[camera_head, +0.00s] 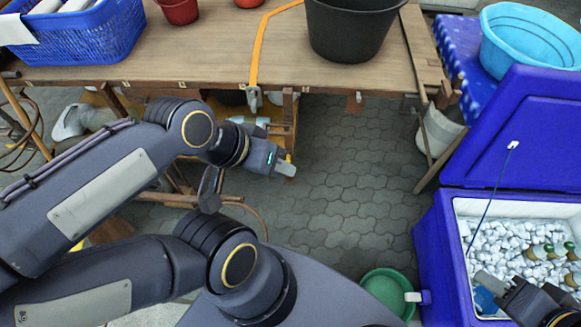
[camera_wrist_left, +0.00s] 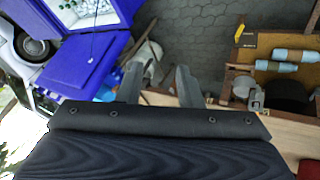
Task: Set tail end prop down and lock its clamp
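A slanted wooden leg (camera_head: 440,160) stands under the right end of the long wooden table (camera_head: 200,50); I cannot tell for sure that it is the tail end prop. A grey metal clamp-like fitting (camera_head: 254,98) hangs at the table's front edge below an orange strap (camera_head: 259,48). A small bracket (camera_head: 354,103) sits further right on that edge. My left gripper (camera_head: 287,168) is in front of the table, apart from it. In the left wrist view its fingers (camera_wrist_left: 160,84) are spread and empty. My right gripper (camera_head: 484,290) is over the ice in the blue cooler; its fingers are unclear.
The open blue cooler (camera_head: 434,250) holds ice and bottles at the right. A green bucket (camera_head: 385,290) stands beside it. A black tub (camera_head: 350,30) and blue basket (camera_head: 85,40) are on the table. Paving (camera_head: 350,180) in the middle is clear.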

